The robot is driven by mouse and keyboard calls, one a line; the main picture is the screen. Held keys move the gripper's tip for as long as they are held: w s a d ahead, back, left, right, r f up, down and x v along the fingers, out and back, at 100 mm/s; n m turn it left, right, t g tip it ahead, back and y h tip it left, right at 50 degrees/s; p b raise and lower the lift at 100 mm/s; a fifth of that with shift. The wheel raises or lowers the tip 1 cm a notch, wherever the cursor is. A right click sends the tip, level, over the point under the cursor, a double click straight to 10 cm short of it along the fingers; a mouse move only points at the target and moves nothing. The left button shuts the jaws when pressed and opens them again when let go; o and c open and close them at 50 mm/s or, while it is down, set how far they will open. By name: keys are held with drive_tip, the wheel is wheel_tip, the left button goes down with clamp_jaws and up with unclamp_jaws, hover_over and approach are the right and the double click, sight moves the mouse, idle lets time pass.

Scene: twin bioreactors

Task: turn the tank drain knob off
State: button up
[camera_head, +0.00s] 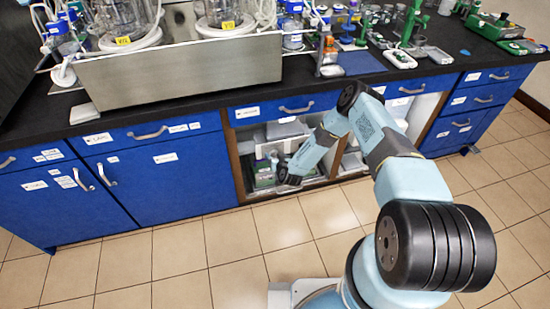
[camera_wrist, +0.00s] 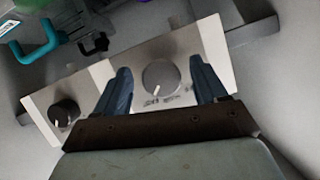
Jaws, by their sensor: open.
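In the wrist view a pale metal panel carries a round grey knob (camera_wrist: 161,77) with a white pointer line and small markings below it that I cannot read. My gripper (camera_wrist: 158,80) is open, with one blue finger on each side of this knob and a gap on both sides. A second, black knob (camera_wrist: 64,113) sits at the panel's left end, outside the fingers. I cannot tell from the lettering which is the tank drain knob. In the head view my arm reaches into the open cabinet bay (camera_head: 240,165), and the knobs are hidden there.
The black benchtop (camera_head: 190,92) above holds the steel bioreactor unit (camera_head: 180,75). The tiled floor is clear.

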drive_tip(key=c, duration=1.1)
drive_tip(key=shift+o, duration=0.2)
